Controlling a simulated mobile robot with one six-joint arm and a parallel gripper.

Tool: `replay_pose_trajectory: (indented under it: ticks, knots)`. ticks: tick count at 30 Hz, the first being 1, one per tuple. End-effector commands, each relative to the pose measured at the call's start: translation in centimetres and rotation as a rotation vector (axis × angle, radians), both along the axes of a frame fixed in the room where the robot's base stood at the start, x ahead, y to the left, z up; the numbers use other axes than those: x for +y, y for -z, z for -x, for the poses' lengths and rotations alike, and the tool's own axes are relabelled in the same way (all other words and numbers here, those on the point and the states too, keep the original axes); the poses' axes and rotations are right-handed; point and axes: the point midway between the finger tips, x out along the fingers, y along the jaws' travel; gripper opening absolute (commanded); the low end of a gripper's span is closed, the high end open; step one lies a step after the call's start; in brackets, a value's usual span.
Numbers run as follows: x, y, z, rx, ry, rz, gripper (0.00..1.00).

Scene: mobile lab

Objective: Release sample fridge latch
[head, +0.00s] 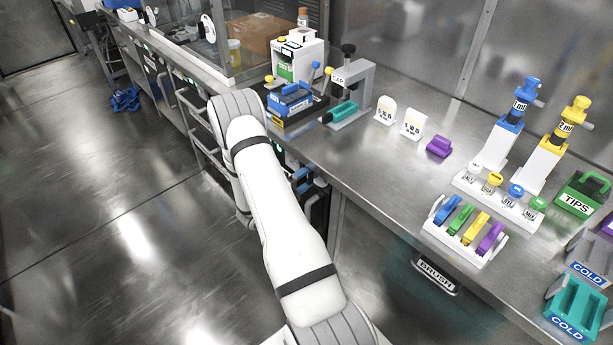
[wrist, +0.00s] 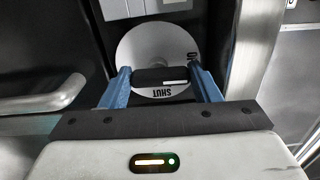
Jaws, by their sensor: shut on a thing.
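The fridge latch is a black knob (wrist: 160,77) on a round white dial (wrist: 152,48) set in a dark front. The dial reads "SHUT" upside down at its lower edge, with part of another word at its right edge. My gripper (wrist: 160,84) has its blue fingers on either side of the knob and is shut on it. In the head view, my gripper (head: 303,181) is low at the front of the bench, and my own arm hides most of the fridge front. The latch cannot be made out there.
A metal bar handle (wrist: 40,98) stands left of the dial, and a pale upright post (wrist: 255,45) stands to the right. The steel bench (head: 375,165) above carries racks, pipettes and a press. The floor (head: 110,200) on the left is largely clear.

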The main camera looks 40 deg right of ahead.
Motion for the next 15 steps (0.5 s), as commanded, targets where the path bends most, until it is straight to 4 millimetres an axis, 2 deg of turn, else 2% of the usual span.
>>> replay_pose_trajectory:
  ticks: [15]
  knots:
    - [0.18,0.19,-0.09,0.052,-0.005,0.001,0.34]
